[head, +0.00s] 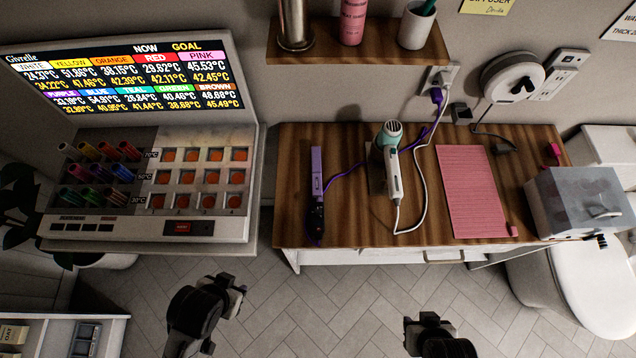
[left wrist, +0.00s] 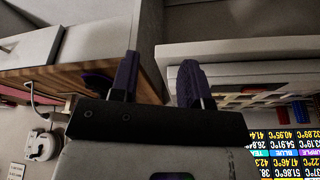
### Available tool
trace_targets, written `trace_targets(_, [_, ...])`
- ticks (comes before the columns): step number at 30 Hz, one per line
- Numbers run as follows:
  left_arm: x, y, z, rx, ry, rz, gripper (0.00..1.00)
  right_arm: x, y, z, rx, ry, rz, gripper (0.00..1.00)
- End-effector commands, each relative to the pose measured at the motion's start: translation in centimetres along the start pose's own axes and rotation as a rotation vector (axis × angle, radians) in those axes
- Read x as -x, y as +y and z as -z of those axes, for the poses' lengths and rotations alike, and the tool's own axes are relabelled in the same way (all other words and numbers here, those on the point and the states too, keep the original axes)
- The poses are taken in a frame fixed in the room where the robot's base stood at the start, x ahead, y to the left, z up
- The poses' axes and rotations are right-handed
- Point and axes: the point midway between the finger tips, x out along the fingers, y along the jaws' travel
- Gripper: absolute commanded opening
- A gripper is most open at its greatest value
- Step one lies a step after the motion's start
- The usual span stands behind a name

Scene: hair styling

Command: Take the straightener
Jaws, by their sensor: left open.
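The straightener (head: 317,182), purple at its far end and black at its near end, lies lengthwise on the left part of the wooden table, with a purple cord running to the wall socket. My left gripper (head: 226,292) is in front of and left of the table, apart from the straightener. In the left wrist view its two fingers (left wrist: 158,82) are spread with nothing between them. My right gripper (head: 428,322) is low in the head view, in front of the table and away from the straightener; its jaw opening is unclear.
A teal and white hair dryer (head: 391,160) with a white cord lies right of the straightener. A pink mat (head: 472,190) and a grey box (head: 580,200) are farther right. The display console (head: 150,190) stands left of the wooden table (head: 285,215). A shelf (head: 385,45) hangs above.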

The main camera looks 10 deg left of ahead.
Motion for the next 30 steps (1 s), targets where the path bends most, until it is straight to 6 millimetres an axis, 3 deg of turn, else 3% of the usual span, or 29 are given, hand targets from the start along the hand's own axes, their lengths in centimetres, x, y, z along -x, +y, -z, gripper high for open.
trace_targets(6, [0.0, 0.0, 0.0, 0.0, 0.0, 0.0, 0.43, 0.0, 0.0, 0.0, 0.0, 0.0, 0.0, 0.43])
trace_targets(12, [0.0, 0.0, 0.0, 0.0, 0.0, 0.0, 0.61, 0.0, 0.0, 0.0, 0.0, 0.0, 0.0, 0.43])
trace_targets(20, [0.0, 0.0, 0.2, 0.0, 0.004, 0.001, 0.62, 0.0, 0.0, 0.0, 0.0, 0.0, 0.0, 0.43])
trace_targets(23, [0.0, -0.3, 2.0, -0.001, 0.045, 0.008, 0.62, -0.2, 0.0, -0.1, 0.0, 0.0, 0.0, 0.43])
trace_targets(25, [0.3, -0.8, 4.3, -0.005, 0.1, 0.02, 0.62, -0.4, 0.0, -0.2, 0.0, 0.0, 0.0, 0.43])
trace_targets(30, [2.6, -3.6, 12.9, -0.063, 0.303, 0.101, 0.62, -1.2, 0.0, -0.4, 0.001, 0.0, -0.001, 0.43])
